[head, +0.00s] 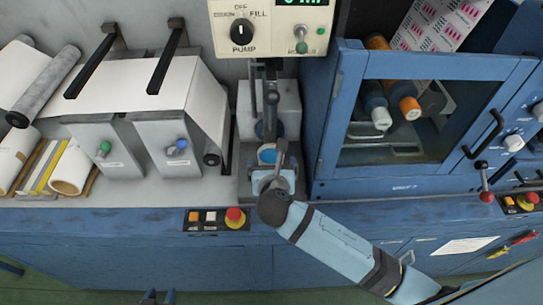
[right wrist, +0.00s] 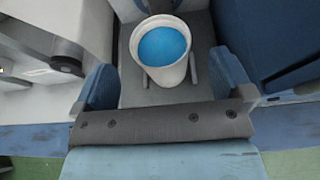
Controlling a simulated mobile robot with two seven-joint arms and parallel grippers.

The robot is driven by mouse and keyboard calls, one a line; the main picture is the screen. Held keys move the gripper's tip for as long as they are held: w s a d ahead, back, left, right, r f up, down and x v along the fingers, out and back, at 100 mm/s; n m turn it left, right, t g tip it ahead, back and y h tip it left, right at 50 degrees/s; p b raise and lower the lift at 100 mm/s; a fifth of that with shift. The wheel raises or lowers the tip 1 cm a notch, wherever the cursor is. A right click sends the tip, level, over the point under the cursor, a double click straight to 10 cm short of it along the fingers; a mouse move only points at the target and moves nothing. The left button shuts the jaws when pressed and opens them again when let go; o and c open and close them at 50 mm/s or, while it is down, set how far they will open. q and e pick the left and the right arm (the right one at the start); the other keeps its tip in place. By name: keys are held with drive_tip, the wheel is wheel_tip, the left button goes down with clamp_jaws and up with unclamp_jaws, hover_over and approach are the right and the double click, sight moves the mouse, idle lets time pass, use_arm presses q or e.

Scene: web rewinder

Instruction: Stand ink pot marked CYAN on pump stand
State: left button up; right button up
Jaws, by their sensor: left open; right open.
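A white pot filled with cyan-blue ink (head: 267,155) stands upright on the grey base of the pump stand (head: 245,187), below the control box. It also shows in the right wrist view as the ink pot (right wrist: 165,45), on a grey plate between two light rails. No label on it is readable. My right gripper (head: 272,176) is open and empty just in front of the pot. In the right wrist view its fingers are spread to either side, apart from the pot. My left gripper (head: 157,297) is open and empty at the bottom edge, far from the pot.
A control box (head: 270,28) with a PUMP knob hangs above the stand. A blue cabinet (head: 330,120) with a window stands close on the right. White web rollers (head: 150,85) are on the left. A red stop button (head: 235,215) sits on the front edge.

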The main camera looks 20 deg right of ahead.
drive_tip(key=v, duration=0.6)
drive_tip(key=s+f+m+y, duration=0.1)
drive_tip(key=s+f+m, duration=0.1)
drive_tip(key=f+m, duration=0.1)
drive_tip(key=s+f+m+g+y, duration=0.1)
drive_tip(key=f+m+y, duration=0.1)
drive_tip(key=f+m, duration=0.2)
drive_tip(key=s+f+m+g+y, duration=0.1)
drive_tip(key=s+f+m, duration=0.1)
drive_tip(key=f+m, duration=0.2)
drive_tip(key=shift+s+d+m+y, duration=0.3)
drive_tip(key=shift+m, duration=0.3)
drive_tip(key=s+d+f+m+y, duration=0.1)
drive_tip(key=s+d+f+m, duration=0.1)
drive_tip(key=m, duration=0.6)
drive_tip(key=s+d+f+m+y, duration=0.1)
drive_tip(key=s+d+f+m, duration=0.2)
drive_tip(key=s+m, duration=0.3)
drive_tip(key=f+m, duration=0.1)
drive_tip(key=m, duration=0.2)
drive_tip(key=shift+s+m, duration=0.2)
drive_tip(key=shift+m, duration=0.1)
drive_tip(key=shift+d, duration=0.15)
